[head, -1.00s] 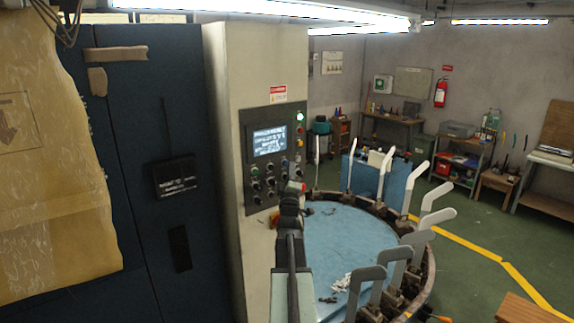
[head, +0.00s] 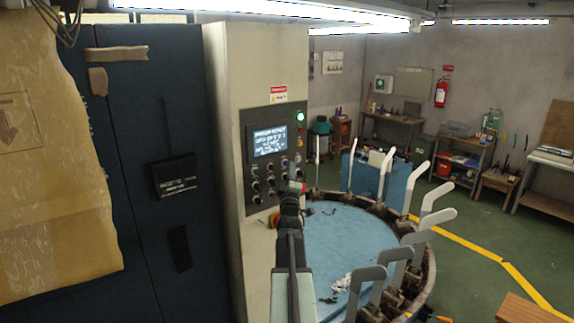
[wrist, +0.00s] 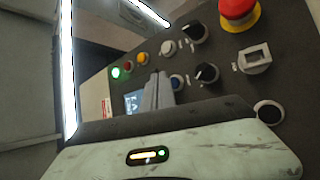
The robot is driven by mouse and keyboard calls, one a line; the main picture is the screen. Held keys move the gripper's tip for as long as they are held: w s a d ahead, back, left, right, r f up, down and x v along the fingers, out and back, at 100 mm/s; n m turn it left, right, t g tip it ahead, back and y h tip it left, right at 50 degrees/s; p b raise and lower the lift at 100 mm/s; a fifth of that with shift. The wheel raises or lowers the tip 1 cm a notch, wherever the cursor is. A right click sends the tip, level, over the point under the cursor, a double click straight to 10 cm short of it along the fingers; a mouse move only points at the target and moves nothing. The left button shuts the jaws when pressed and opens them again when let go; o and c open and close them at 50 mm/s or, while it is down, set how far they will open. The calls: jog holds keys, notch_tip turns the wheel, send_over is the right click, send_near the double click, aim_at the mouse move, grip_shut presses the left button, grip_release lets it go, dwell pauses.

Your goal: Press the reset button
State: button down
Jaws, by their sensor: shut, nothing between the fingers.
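The control panel (head: 270,153) with a lit screen stands on the pale machine column. The labels are too small to read, so I cannot tell which one is marked reset. My gripper is shut and empty, its grey fingers pointing at the panel and covering part of the screen. I cannot tell whether it touches anything. In the head view my gripper (head: 294,189) is at the panel's lower right.
A red emergency stop (wrist: 238,8) with a yellow ring and a white square switch (wrist: 254,59) lie to the right in the wrist view. A round blue table (head: 350,250) ringed by upright pale forms (head: 437,218) stands right of the column. Open floor lies beyond.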

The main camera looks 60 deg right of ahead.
dwell(0.5)
jog(key=shift+w+d, duration=0.15)
jog(key=shift+w, duration=0.3)
jog(key=shift+w+d, duration=0.15)
jog(key=shift+w, duration=0.25)
dwell(0.5)
jog(key=shift+s, duration=0.1)
jog(key=shift+s+a, duration=0.3)
jog(key=shift+s, duration=0.4)
jog(key=shift+s+a, duration=0.25)
jog(key=shift+s, duration=0.55)
jog(key=shift+s+a, duration=0.25)
jog(key=shift+s, duration=0.55)
jog(key=shift+s+a, duration=0.25)
jog(key=shift+s, duration=0.55)
